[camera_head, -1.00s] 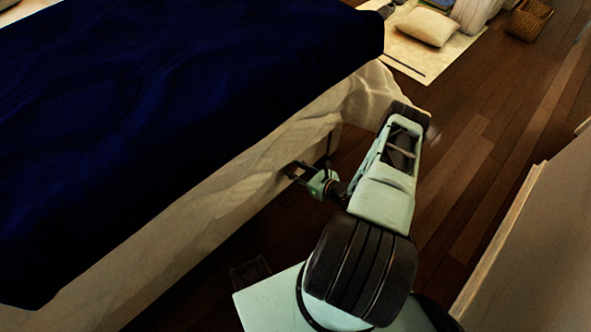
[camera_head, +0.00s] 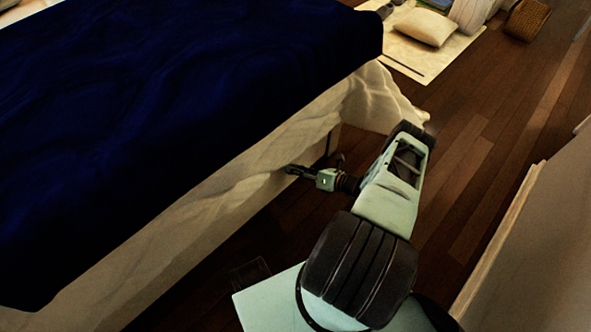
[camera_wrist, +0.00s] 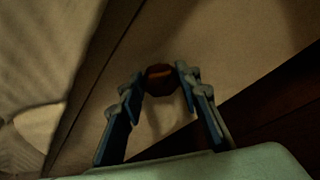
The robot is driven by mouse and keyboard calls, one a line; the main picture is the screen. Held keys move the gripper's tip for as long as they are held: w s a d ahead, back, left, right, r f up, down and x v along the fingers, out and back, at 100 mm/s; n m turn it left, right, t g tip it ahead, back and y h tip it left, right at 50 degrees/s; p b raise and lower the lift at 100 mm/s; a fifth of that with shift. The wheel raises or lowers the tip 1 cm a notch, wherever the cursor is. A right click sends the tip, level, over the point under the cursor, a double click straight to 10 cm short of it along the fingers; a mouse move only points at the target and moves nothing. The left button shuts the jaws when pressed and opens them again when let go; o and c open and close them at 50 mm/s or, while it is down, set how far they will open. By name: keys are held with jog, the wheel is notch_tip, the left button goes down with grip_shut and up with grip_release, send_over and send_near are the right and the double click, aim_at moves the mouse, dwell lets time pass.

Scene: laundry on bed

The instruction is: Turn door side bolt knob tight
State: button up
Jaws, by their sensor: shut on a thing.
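In the head view my gripper (camera_head: 289,170) reaches left to the bed's side, near the bed's far corner. The knob itself is hidden or too small to tell there.
The bed with a dark blue cover (camera_head: 180,110) fills the left. A pale sheet (camera_head: 385,98) hangs from its corner. A cushion (camera_head: 427,27) and a wicker basket (camera_head: 528,19) are at the back. Wooden floor (camera_head: 470,150) is clear on the right, beside a pale wall edge (camera_head: 505,235).

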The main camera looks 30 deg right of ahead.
jog(key=shift+d+f+m+y, duration=0.15)
jog(key=shift+m+y, duration=0.75)
jog(key=shift+m, duration=0.8)
jog(key=o, duration=1.1)
jog(key=v, duration=1.2)
jog(key=shift+f, duration=0.15)
